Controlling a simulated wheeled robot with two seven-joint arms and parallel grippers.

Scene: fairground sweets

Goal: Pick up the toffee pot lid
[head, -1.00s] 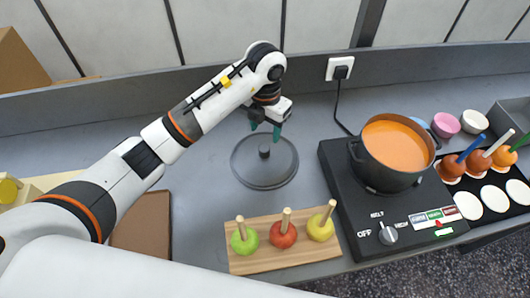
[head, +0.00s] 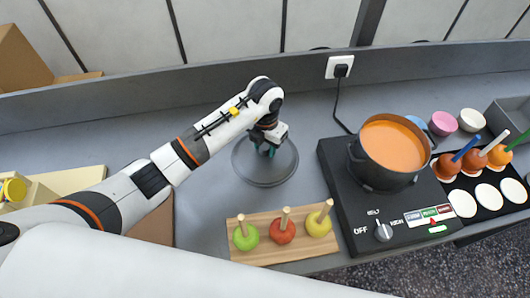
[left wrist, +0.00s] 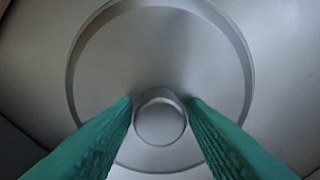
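The toffee pot lid (head: 286,174) is a dark grey disc lying flat on the counter, left of the hotplate. My left gripper (head: 269,151) is over the middle of the lid, pointing down, and covers its knob in the head view. In the left wrist view, the teal fingers of the left gripper (left wrist: 160,104) are apart, one on each side of the round lid knob (left wrist: 160,122). Whether they touch the knob is hard to tell. The toffee pot (head: 380,178), full of orange toffee, stands uncovered on the black hotplate (head: 342,190). My right gripper is not in view.
A wooden board (head: 262,256) with three apples on sticks lies in front of the lid. Coated apples (head: 498,155) stand on a black tray at the right. Small bowls (head: 443,123) stand behind them. A back wall (head: 230,99) runs behind the counter.

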